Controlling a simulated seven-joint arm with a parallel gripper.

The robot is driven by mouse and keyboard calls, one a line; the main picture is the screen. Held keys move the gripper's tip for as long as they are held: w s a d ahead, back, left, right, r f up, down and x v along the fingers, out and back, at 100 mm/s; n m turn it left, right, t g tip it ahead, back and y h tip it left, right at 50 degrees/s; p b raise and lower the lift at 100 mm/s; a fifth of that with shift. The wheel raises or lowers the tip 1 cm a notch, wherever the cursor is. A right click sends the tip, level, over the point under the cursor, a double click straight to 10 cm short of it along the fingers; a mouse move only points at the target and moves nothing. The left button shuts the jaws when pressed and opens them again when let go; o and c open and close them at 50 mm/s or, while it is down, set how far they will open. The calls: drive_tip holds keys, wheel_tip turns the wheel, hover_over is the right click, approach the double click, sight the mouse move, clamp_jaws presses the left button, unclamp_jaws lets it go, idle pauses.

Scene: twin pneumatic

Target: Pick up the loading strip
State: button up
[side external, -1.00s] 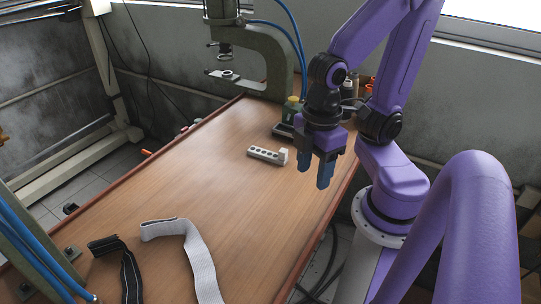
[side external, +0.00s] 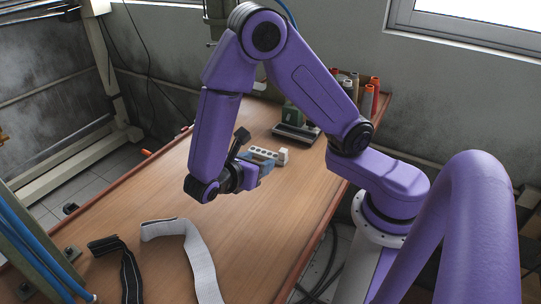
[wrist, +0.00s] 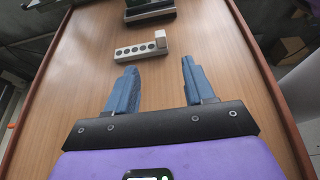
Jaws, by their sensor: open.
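The loading strip (side external: 263,154) is a light grey bar with a row of dark round holes and a raised white block at its right end. It lies flat on the wooden table. In the wrist view the strip (wrist: 140,51) lies crosswise beyond my fingertips, apart from them. My gripper (wrist: 157,72) has two blue fingers, spread wide and empty, pointing toward the strip. In the side view my gripper (side external: 262,167) is low over the table just in front of the strip, and its fingers hide part of the strip's near side.
A dark-based green device (side external: 296,125) stands behind the strip, with several thread spools (side external: 368,90) at the back corner. A white strap (side external: 195,250) and a black strap (side external: 128,270) lie at the front left. The table (side external: 270,235) is clear in the middle front.

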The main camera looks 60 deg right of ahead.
sight(283, 150)
drive_tip(key=x, duration=1.2)
drive_tip(key=shift+w+d, duration=0.15)
drive_tip(key=shift+w, duration=0.05)
drive_tip(key=shift+x, duration=2.6)
drive_tip(key=shift+s, duration=0.15)
clamp_jaws()
